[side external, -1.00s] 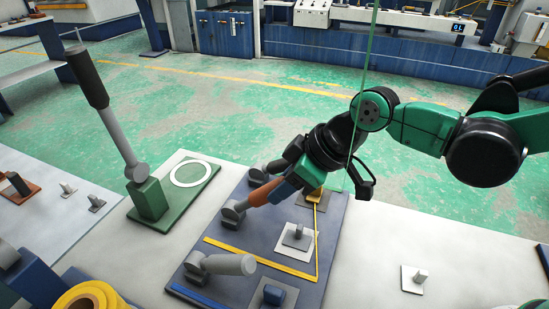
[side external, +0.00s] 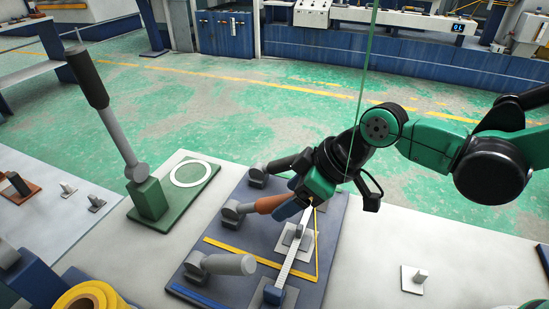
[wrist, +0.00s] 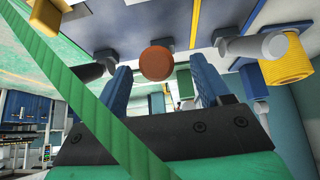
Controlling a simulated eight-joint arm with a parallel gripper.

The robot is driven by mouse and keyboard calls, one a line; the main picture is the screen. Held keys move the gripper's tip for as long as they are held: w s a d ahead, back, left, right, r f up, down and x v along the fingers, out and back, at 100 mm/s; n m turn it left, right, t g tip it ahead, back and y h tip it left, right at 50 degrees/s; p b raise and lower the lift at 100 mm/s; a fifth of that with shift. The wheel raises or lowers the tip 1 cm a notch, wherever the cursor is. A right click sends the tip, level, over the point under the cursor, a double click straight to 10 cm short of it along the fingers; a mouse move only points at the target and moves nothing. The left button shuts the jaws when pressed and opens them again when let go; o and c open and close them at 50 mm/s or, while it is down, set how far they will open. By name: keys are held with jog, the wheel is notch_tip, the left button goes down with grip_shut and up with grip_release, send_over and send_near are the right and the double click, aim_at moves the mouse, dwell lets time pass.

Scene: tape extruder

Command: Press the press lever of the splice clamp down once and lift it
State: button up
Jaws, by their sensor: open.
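The dark blue plate (side external: 212,267) carries three short levers, and the middle one has an orange-brown handle (side external: 266,205). That handle lies low, nearly level. My gripper (side external: 284,206) is at its free end. In the wrist view the handle's round end (wrist: 155,63) sits between my two open blue fingers, with gaps showing on both sides. Whether a finger touches it farther along cannot be told. A tall lever with a black grip (side external: 88,78) stands upright, tilted left, on a green block (side external: 149,199). The frames do not label which lever is the splice clamp's.
A black-handled lever (side external: 280,165) and a grey-handled lever (side external: 228,264) flank the orange one closely. A pale strip (side external: 291,257) crosses the plate from a blue block (side external: 272,293). A yellow roll (side external: 90,299) is at front left. The table right of the plate is mostly clear.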

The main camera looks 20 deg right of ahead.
jog(key=v, duration=0.7)
dwell(0.4)
jog(key=v, duration=0.5)
jog(key=d+f+m+t+h, duration=0.2)
jog(key=d+f+m+h, duration=0.2)
jog(key=d+m, duration=0.5)
jog(key=d+f, duration=0.2)
jog(key=d, duration=0.2)
jog(key=shift+h, duration=0.4)
jog(key=shift+s+d, duration=0.1)
